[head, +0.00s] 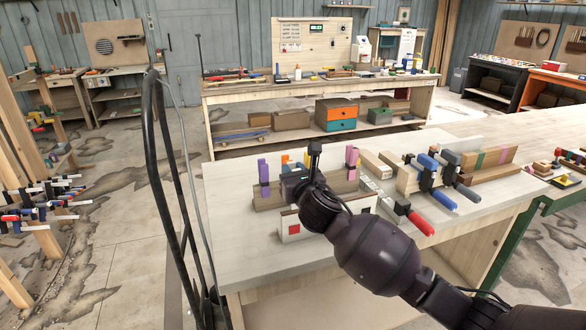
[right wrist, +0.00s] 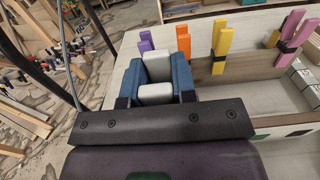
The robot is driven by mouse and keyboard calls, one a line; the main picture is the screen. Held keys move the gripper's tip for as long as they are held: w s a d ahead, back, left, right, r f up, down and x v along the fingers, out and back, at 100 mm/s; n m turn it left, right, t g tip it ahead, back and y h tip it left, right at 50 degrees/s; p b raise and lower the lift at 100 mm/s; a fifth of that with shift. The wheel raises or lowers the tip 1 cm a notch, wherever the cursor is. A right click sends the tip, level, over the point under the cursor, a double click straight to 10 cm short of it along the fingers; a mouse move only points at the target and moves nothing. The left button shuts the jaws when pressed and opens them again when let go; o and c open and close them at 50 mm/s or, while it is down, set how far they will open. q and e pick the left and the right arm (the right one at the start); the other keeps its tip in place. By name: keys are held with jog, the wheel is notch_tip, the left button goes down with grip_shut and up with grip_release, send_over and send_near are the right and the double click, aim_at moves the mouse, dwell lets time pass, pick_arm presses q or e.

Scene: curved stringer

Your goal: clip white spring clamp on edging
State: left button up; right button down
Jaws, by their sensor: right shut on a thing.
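My right gripper (head: 300,178) is over the left part of the bench. In the right wrist view its blue finger pads (right wrist: 157,82) are shut on a white spring clamp (right wrist: 157,66), whose two pale handles show between them. The clamp's jaws are hidden, so I cannot tell whether they touch the edging. The brown wooden edging (head: 267,198) runs along the bench behind and below the gripper; it also shows in the right wrist view (right wrist: 235,68). Purple (head: 263,174), orange (head: 285,162) and pink (head: 351,162) clamps stand along it. Yellow clamps (right wrist: 220,42) stand there too. My left gripper is out of view.
A pale block with a red square (head: 294,229) lies in front of the edging. Blue-handled bar clamps (head: 432,180) and a red-handled one (head: 414,217) lie to the right. The bench's left front (head: 235,245) is bare. Black upright tubes (head: 160,170) stand left.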

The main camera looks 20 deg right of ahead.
jog(key=shift+f, duration=0.55)
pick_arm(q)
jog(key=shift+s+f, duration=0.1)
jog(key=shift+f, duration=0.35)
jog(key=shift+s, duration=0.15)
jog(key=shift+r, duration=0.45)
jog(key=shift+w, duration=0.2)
pick_arm(e)
jog(key=shift+f, duration=0.25)
